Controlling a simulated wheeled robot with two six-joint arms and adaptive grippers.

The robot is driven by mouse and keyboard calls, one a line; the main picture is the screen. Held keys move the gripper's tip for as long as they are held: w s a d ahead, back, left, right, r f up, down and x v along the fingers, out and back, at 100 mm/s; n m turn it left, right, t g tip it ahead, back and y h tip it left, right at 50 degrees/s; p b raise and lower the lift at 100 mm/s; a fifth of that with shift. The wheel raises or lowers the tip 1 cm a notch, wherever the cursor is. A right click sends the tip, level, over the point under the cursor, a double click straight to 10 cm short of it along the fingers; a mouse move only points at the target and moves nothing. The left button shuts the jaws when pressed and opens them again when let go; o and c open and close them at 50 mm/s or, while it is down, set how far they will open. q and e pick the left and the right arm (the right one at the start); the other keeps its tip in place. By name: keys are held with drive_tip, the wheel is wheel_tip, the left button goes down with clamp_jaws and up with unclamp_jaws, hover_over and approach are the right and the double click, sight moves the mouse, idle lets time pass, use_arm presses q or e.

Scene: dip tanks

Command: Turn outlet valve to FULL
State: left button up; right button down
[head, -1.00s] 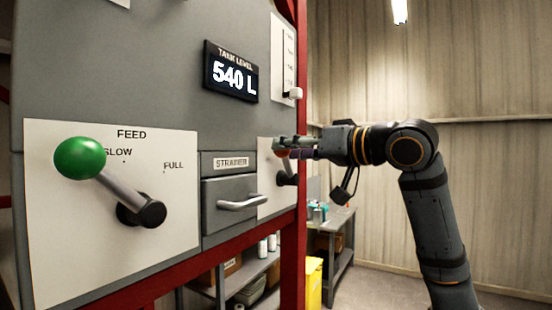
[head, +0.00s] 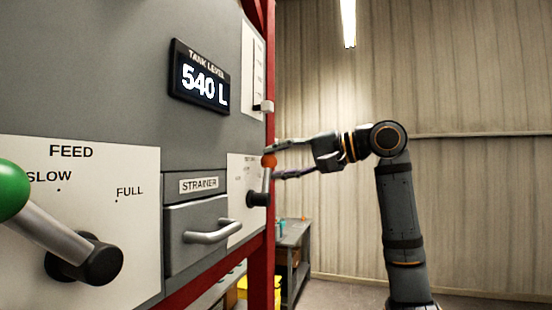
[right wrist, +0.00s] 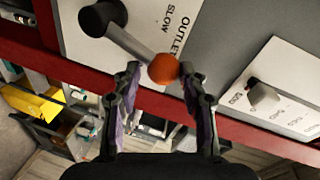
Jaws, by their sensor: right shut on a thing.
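The outlet valve is a lever with an orange ball knob (head: 269,160) and a dark hub (head: 257,198), on a white plate (head: 237,235) at the panel's right end. In the head view the lever stands nearly upright, leaning slightly right. My right gripper (head: 270,162) reaches in from the right and is shut on the orange knob. The right wrist view shows the knob (right wrist: 163,69) between the two fingertips, with the words OUTLET and SLOW beside the lever (right wrist: 128,38). I cannot see a FULL mark for the outlet. My left gripper is not in view.
A green-knobbed feed lever (head: 45,232) is at the left. The strainer drawer (head: 185,255) lies between the valves. The tank level display (head: 200,78) reads 540 L. A red frame post (head: 268,260) stands beside the outlet plate. A workbench (head: 292,250) is behind.

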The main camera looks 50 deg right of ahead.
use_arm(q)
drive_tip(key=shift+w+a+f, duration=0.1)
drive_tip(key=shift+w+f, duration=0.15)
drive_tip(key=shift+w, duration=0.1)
use_arm(e)
drive_tip(key=d+m, duration=0.1)
drive_tip(key=w+d+f+m+y, duration=0.1)
drive_tip(key=m, duration=0.1)
drive_tip(key=d+f+m+g, duration=0.1)
drive_tip(key=shift+w+f, duration=0.2)
drive_tip(key=shift+f, duration=0.05)
use_arm(q)
drive_tip(key=shift+b, duration=0.3)
use_arm(e)
drive_tip(key=shift+m, duration=0.3)
drive_tip(key=shift+f, duration=0.1)
drive_tip(key=c, duration=1.2)
unclamp_jaws()
drive_tip(key=o, duration=0.5)
drive_tip(key=shift+a, duration=0.1)
drive_tip(key=shift+c, duration=0.2)
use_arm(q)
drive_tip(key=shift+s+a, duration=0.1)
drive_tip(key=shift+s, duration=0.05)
use_arm(e)
drive_tip(key=shift+a+r+y, duration=0.1)
drive_tip(key=shift+r+y, duration=0.15)
drive_tip(key=shift+y, duration=0.05)
